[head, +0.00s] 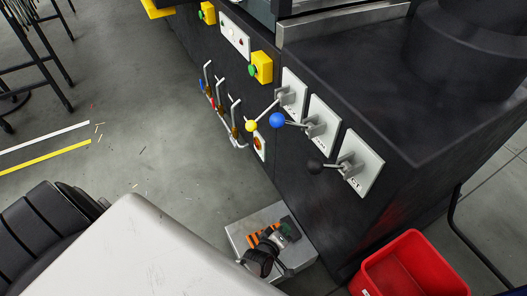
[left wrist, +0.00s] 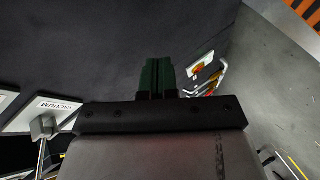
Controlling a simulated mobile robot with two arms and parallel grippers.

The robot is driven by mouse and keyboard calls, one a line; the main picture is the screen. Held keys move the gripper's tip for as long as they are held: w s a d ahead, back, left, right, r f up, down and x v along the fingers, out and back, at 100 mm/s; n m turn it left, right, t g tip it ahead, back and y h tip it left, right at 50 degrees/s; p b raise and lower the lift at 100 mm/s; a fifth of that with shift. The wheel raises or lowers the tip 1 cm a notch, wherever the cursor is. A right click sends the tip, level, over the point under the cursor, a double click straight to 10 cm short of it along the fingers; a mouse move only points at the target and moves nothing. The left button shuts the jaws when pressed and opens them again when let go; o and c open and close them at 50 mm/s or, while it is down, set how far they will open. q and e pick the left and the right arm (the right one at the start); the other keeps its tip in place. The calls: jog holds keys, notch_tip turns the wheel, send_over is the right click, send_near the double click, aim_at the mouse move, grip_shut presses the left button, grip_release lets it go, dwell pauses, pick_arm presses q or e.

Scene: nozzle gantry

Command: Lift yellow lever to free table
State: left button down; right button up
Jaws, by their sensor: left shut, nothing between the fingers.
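The yellow lever (head: 251,126) is a metal rod with a yellow ball knob, on a white plate on the front of the black machine. Its rod slopes down to the left from its pivot. My left gripper (head: 289,229) hangs low in front of the machine, below the levers and apart from them. Its green fingers, seen in the left wrist view (left wrist: 157,76), are shut and empty. A white plate labelled VACUUM (left wrist: 58,106) with a lever is at the left of that view. My right gripper is not in view.
Levers with blue (head: 277,120) and black (head: 315,167) knobs sit right of the yellow one. Several upright handles (head: 218,90) stand to its left. A striped metal box (head: 298,254) is on the floor near a red bin (head: 411,268). Open floor lies to the left.

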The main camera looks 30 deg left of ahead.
pick_arm(q)
jog(key=w+a+r+n+t+y+b, duration=0.2)
jog(key=w+r+n+t+y+b, duration=0.4)
jog(key=w+r+n+y+b, duration=0.85)
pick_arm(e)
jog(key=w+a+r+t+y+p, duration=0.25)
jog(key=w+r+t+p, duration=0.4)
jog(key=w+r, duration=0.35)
pick_arm(q)
jog(key=s+a+r+n+g+y+b, duration=0.1)
jog(key=n+g+b, duration=0.4)
jog(key=n, duration=1.2)
jog(key=s+a+r+n+g+y+b, duration=0.1)
jog(key=a+r+n+g+y+b, duration=0.3)
jog(key=n, duration=1.2)
jog(key=r+g+b, duration=0.1)
jog(key=g+b, duration=0.1)
jog(key=g, duration=0.2)
jog(key=shift+s+a+n+g, duration=0.25)
jog(key=shift+a+n+g, duration=0.05)
jog(key=shift+a+n, duration=0.1)
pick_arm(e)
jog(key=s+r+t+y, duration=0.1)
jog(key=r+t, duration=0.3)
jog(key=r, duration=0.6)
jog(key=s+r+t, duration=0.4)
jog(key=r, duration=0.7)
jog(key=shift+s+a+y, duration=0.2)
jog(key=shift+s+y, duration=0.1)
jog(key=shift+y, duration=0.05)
